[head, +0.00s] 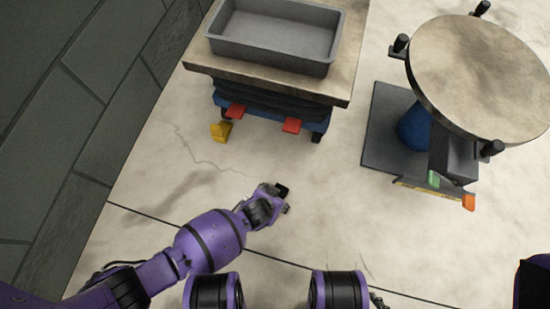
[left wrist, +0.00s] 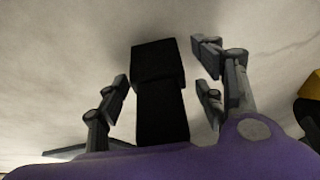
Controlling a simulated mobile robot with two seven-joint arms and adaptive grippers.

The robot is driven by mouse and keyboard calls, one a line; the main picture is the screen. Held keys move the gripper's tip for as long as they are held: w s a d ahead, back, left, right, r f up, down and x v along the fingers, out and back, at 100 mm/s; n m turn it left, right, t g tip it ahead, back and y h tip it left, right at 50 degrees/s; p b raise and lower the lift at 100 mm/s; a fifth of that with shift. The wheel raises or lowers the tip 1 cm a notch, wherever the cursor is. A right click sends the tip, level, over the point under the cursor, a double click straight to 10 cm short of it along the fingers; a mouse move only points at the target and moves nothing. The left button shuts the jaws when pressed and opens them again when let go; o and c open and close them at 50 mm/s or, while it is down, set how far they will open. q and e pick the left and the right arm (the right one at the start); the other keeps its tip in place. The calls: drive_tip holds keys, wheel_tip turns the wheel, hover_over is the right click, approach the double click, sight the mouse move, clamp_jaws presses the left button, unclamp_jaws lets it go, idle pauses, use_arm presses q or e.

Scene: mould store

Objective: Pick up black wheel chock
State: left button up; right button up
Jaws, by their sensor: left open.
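The black wheel chock (head: 283,190) lies on the pale floor, mostly hidden by my left gripper (head: 277,197) in the head view. In the left wrist view the black chock (left wrist: 160,105) shows as a dark stepped block between the spread fingers of my left gripper (left wrist: 163,72). A gap shows on each side of it, so the fingers stand around it without visibly closing on it. My left gripper is open and low near the floor. My right gripper is not in view.
A yellow block (head: 221,130) lies by a wheeled cart (head: 345,85) with red pedals and a grey tray (head: 270,66). A round-topped stand (head: 480,75) on a dark base (head: 378,140) is at right. A dark wall (head: 75,110) runs along the left. Floor around the gripper is clear.

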use_arm(q)
drive_tip(key=c, duration=1.4)
drive_tip(key=shift+r, duration=0.15)
drive_tip(key=shift+c, duration=0.2)
